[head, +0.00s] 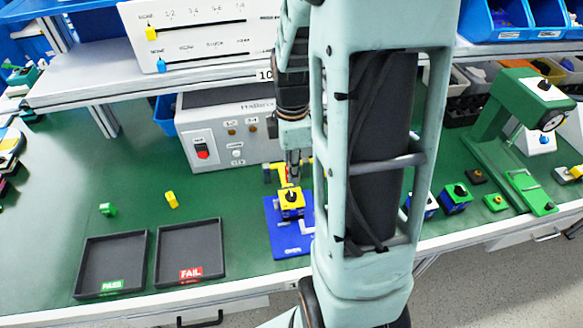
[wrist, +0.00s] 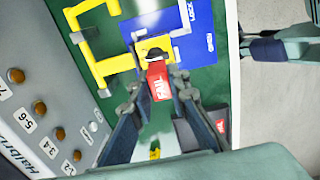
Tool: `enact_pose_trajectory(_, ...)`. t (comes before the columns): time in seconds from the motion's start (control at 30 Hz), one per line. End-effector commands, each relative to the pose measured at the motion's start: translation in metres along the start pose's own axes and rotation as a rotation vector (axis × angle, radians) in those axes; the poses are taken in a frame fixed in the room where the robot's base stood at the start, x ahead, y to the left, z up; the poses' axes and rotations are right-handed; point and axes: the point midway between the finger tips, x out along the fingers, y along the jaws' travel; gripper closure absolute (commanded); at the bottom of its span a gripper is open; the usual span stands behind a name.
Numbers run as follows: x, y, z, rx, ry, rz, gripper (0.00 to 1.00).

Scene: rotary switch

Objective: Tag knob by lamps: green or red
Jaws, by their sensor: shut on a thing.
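The yellow switch block with a black knob (head: 291,203) sits on the blue fixture (head: 285,243); its knob also shows in the wrist view (wrist: 154,53). My gripper (head: 292,178) is directly above the block. In the wrist view my gripper (wrist: 157,88) is shut on a red FAIL tag (wrist: 158,82), held beside the knob and overlapping the block's edge; I cannot tell if they touch. The tester's amber lamps (wrist: 40,107) look dull and brownish.
The grey tester box (head: 225,130) stands behind the fixture. A yellow clamp (wrist: 97,68) stands beside the block. The PASS tray (head: 112,240) and FAIL tray (head: 190,226) are at left front. A green press (head: 500,125) and several switches are at right.

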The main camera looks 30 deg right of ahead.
Motion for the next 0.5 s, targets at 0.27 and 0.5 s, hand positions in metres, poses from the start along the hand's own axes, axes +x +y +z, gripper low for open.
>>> enact_pose_trajectory(0.27,0.000,0.000,0.000,0.000,0.000,0.000,0.98)
enact_pose_trajectory(0.5,0.012,0.000,0.000,0.000,0.000,-0.001,0.98)
